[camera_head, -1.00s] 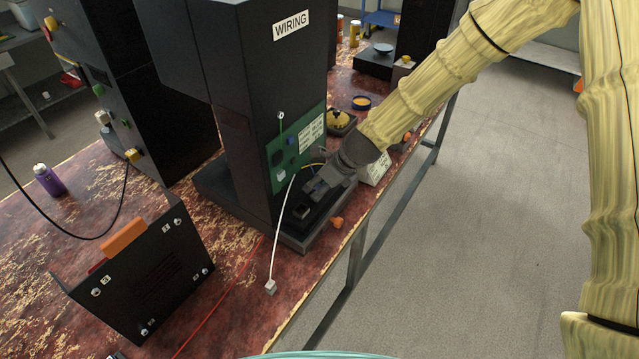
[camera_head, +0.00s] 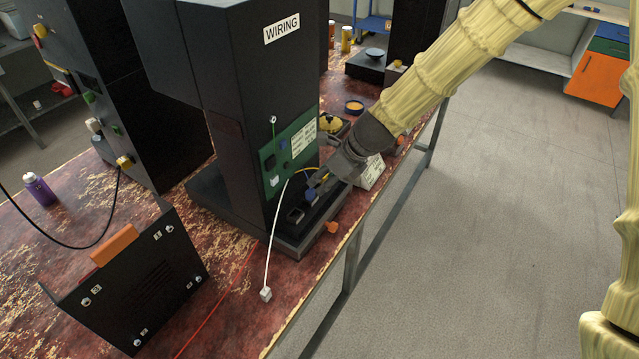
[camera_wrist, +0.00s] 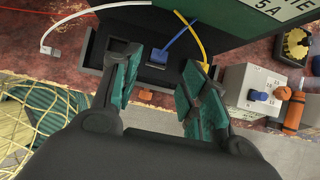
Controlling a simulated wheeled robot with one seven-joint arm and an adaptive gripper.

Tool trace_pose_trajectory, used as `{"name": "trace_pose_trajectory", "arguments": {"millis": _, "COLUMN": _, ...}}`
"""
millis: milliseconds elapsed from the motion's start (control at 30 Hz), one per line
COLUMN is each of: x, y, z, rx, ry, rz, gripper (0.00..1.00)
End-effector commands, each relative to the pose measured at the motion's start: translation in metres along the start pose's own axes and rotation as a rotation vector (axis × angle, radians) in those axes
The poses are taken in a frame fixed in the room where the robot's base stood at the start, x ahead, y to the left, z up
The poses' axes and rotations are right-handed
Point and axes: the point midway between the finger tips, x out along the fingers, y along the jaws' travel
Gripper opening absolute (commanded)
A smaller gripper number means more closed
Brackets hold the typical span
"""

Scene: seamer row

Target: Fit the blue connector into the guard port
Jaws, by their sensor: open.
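The blue connector (camera_head: 311,194) sits on the dark base at the foot of the black WIRING column, just beyond a small square socket (camera_head: 296,215). In the wrist view the blue connector (camera_wrist: 158,55) and its blue cable (camera_wrist: 180,33) show between my fingers, with a pale square at its lower edge. I cannot tell which socket is the guard port or how deep the connector sits. My gripper (camera_head: 320,181) is open above and beside the connector. In the wrist view my gripper (camera_wrist: 160,75) has its green-padded fingers spread, apart from the connector.
A yellow cable (camera_wrist: 196,40) passes beside the blue one. An orange knob (camera_head: 331,227) and a pale box (camera_head: 370,173) stand close by. The green panel (camera_head: 290,155) rises behind.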

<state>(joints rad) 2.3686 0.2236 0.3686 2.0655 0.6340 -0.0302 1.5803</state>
Motion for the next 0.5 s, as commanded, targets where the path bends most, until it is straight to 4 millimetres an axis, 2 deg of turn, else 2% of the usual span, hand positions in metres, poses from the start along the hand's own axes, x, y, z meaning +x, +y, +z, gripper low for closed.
{"name": "trace_pose_trajectory", "arguments": {"millis": 200, "x": -0.026, "y": 0.000, "z": 0.001, "rx": -0.001, "ry": -0.001, "rz": -0.001, "gripper": 0.44}}
{"name": "trace_pose_trajectory", "arguments": {"millis": 500, "x": -0.047, "y": 0.000, "z": 0.000, "rx": 0.000, "ry": -0.001, "rz": 0.000, "gripper": 0.44}}
